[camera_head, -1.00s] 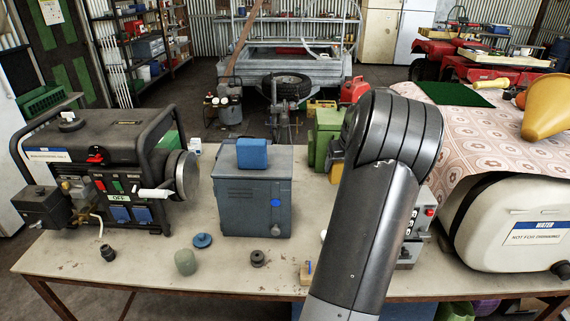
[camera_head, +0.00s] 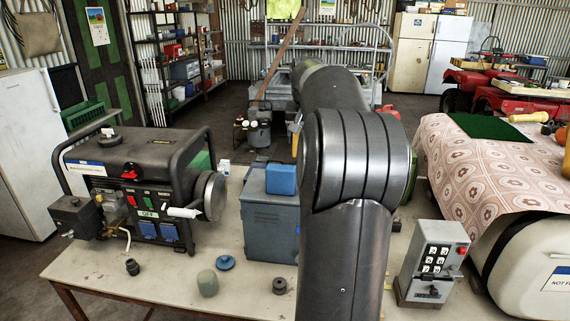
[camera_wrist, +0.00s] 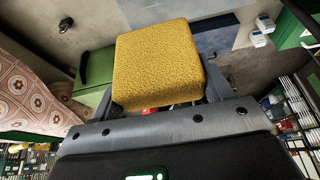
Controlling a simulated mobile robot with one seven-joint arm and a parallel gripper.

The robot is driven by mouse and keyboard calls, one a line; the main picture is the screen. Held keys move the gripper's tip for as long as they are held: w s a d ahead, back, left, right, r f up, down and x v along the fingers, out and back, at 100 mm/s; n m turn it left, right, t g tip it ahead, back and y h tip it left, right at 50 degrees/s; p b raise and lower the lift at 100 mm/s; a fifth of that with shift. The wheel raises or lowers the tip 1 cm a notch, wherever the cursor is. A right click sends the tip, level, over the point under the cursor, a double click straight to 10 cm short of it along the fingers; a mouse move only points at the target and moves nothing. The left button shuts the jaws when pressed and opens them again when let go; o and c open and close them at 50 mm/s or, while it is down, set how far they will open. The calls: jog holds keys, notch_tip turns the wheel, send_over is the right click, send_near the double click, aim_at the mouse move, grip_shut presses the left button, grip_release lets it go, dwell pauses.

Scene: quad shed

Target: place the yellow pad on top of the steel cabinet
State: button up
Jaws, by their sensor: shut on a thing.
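The yellow pad (camera_wrist: 158,60) is a rough, thick block. In the wrist view my gripper (camera_wrist: 160,90) is shut on it, with a finger at each side. The steel cabinet (camera_head: 268,226) is a blue-grey box on the bench in the head view. A blue block (camera_head: 281,179) sits on its top, and my arm covers its right side. My gripper and the pad are hidden behind my arm in the head view. A grey-blue patch lies beyond the pad in the wrist view; I cannot tell whether it is the cabinet.
A generator (camera_head: 135,190) stands left of the cabinet on the bench (camera_head: 130,290). Small knobs and a blue disc (camera_head: 225,262) lie in front. A grey keypad box (camera_head: 433,262) stands right of my arm. A cloth-covered water tank (camera_head: 530,275) is at the far right.

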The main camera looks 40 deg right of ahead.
jog(key=shift+w+a+f, duration=0.5)
jog(key=shift+w+f, duration=0.5)
jog(key=shift+f, duration=0.35)
jog(key=shift+w+a+f, duration=0.55)
jog(key=shift+w+f, duration=0.45)
jog(key=shift+f, duration=0.35)
jog(key=shift+w+a+f, duration=0.5)
jog(key=shift+w+f, duration=0.5)
jog(key=shift+f, duration=0.35)
jog(key=shift+f, duration=0.1)
jog(key=o, duration=0.9)
jog(key=shift+o, duration=0.2)
